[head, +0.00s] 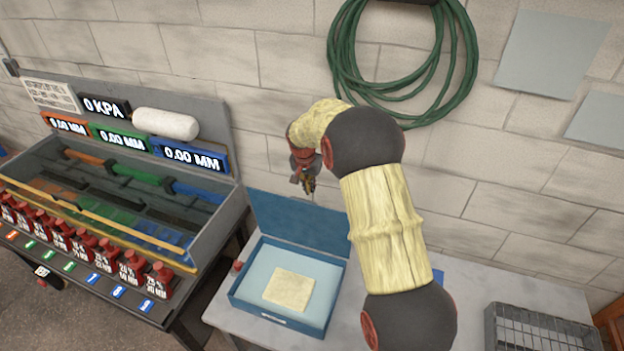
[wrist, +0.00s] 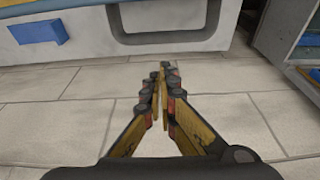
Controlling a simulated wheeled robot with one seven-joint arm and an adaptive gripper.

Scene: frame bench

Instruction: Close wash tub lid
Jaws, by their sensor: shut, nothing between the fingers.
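The wash tub (head: 238,298) is a shallow blue box on the bench in the head view, with a pale blue inside and a cream cloth or pad (head: 290,289) in it. Its blue lid (head: 285,220) stands open and upright along the back edge. The arm hides part of the right side of the lid. My gripper (head: 308,188) is above the lid's top edge, near the wall, and looks apart from it. In the wrist view my gripper (wrist: 162,95) is shut and empty, with its fingertips together. The lid is not clear there.
A grey rack (head: 225,215) with coloured bars and several red bottles (head: 129,267) stands left of the tub. A wire basket (head: 540,330) is at the right end of the bench (head: 465,290). A green hose (head: 340,65) hangs on the block wall behind.

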